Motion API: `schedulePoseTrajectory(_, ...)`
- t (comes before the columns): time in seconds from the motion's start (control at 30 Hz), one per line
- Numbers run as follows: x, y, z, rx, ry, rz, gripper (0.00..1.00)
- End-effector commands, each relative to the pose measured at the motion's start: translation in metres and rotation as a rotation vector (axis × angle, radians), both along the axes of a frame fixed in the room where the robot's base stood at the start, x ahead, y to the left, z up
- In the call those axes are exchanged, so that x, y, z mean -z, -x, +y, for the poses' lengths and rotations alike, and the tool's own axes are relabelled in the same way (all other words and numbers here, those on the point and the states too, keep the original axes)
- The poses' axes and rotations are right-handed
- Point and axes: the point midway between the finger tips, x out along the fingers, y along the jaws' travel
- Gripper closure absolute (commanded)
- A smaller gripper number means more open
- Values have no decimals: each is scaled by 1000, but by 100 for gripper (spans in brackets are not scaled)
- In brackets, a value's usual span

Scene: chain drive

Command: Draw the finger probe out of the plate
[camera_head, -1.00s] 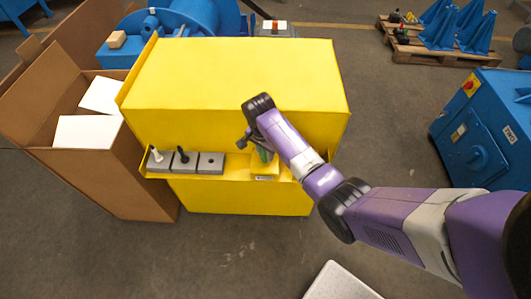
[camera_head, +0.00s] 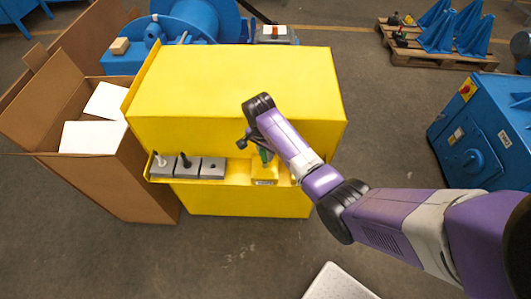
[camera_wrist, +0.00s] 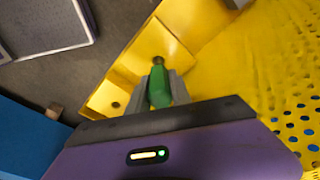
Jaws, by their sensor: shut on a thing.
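The finger probe (camera_wrist: 160,88) has a green handle with a brownish metal end. It stands between the two grey fingers of my gripper (camera_wrist: 161,92), which is shut on it. In the head view the green handle (camera_head: 265,156) shows just under my gripper (camera_head: 256,146), above a yellow plate (camera_head: 264,173) on the shelf of the yellow housing. In the wrist view the yellow plate (camera_wrist: 140,66) lies behind the probe and has a small dark hole (camera_wrist: 115,105). I cannot tell whether the probe's lower end is still in the plate.
Three grey blocks (camera_head: 188,168) stand left on the shelf, one with a white peg, one with a black peg, one with a bare hole. The tall yellow housing (camera_head: 235,85) rises behind. An open cardboard box (camera_head: 125,175) stands left. The floor in front is mostly clear.

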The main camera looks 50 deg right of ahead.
Motion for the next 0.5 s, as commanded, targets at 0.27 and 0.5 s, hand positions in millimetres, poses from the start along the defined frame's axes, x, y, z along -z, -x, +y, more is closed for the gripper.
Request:
schedulePoseTrajectory(0.27,-15,0,0,0,1,0,100)
schedulePoseTrajectory(0.5,-24,-1,0,-1,1,-2,100)
